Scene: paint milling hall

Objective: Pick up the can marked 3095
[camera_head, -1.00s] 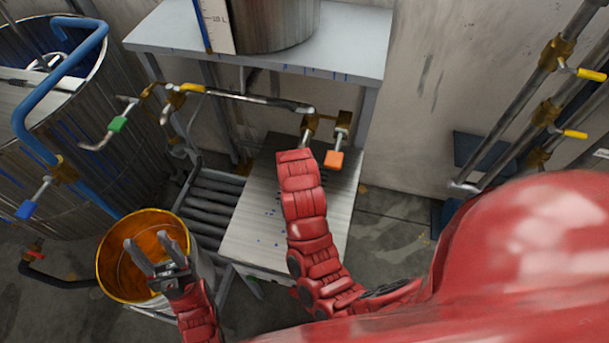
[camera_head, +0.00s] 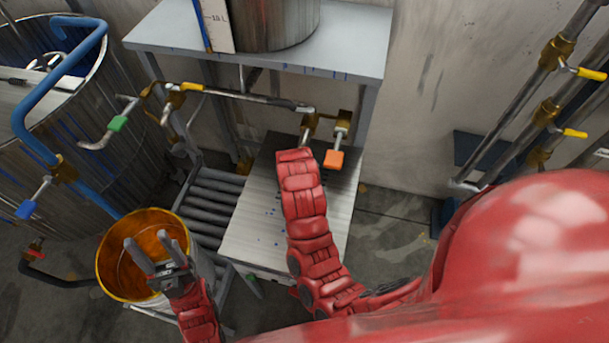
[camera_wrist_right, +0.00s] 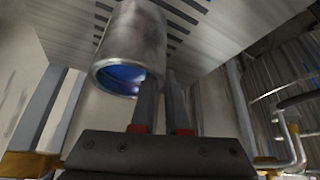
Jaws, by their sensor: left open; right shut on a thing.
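In the right wrist view a grey metal can (camera_wrist_right: 135,42) with a blue inside at its open end lies against my right gripper (camera_wrist_right: 168,85). The two fingers are close together at the can's side and shut on it. No number can be read on the can. In the head view my right arm hides the right gripper and the can. My left gripper (camera_head: 148,246) is open and empty, over or in front of the orange-lined bucket (camera_head: 106,252) at lower left.
A grey worktop (camera_head: 255,225) lies beside rollers (camera_head: 213,195). Pipes with a green handle (camera_head: 118,123) and an orange handle (camera_head: 333,160) cross above them. A shelf (camera_head: 345,45) bears a large metal vessel (camera_head: 275,22). A large tank (camera_head: 85,140) stands at left.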

